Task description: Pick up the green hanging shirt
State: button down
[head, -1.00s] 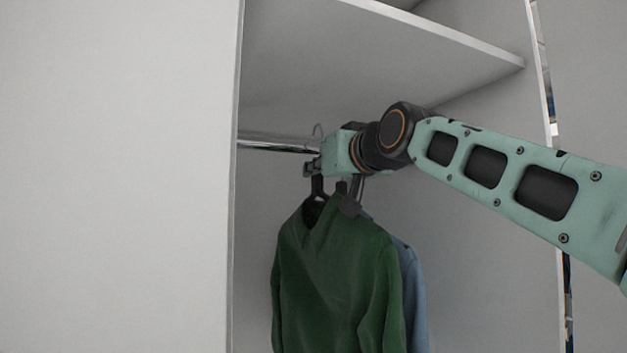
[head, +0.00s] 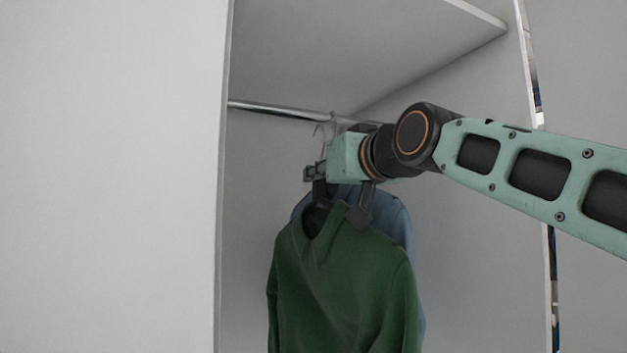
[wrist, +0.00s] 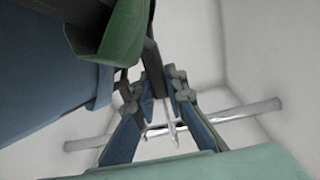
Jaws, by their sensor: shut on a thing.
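The green shirt (head: 340,285) hangs upright on a dark hanger (head: 361,207) in the head view, in front of and below the rod. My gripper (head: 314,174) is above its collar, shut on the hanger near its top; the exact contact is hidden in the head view. In the wrist view my gripper's fingers (wrist: 154,88) close around the dark hanger stem, and part of the green shirt (wrist: 112,35) fills the upper left.
A blue shirt (head: 398,222) hangs behind the green one, partly covered. The metal rod (head: 270,111) runs across the closet under a white shelf (head: 400,35). A white panel (head: 110,180) stands on the left. The closet's right side wall (head: 480,230) is beyond my arm.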

jog(key=b+v, duration=0.1)
jog(key=v, duration=0.3)
jog(key=b+v, duration=0.1)
jog(key=v, duration=0.4)
jog(key=b+v, duration=0.1)
jog(key=v, duration=0.3)
jog(key=shift+s+f, duration=0.25)
jog(key=shift+f, duration=0.15)
